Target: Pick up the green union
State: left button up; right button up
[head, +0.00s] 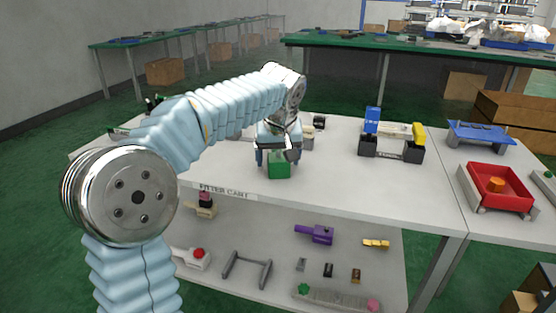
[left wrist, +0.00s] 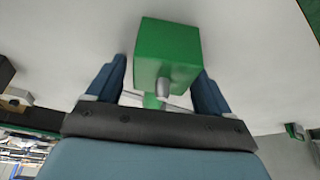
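The green union is a green block with a short grey stub, resting on the white cart top in the head view (head: 278,168). It also shows large in the left wrist view (left wrist: 166,45). My left gripper (head: 277,157) points down over it, with its blue fingers on either side of the block. In the left wrist view the left gripper (left wrist: 158,85) is open around it, with a gap at the left finger; the right finger is very close, and I cannot tell if it touches. My right gripper is not in view.
A dark fixture with blue and yellow blocks (head: 391,150) stands to the right on the cart top. Farther right is a red tray (head: 497,198) with an orange cylinder. The lower shelf (head: 225,238) holds several loose parts. The cart top between union and fixture is clear.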

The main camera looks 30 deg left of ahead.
pick_arm(q)
jog(key=c, duration=1.1)
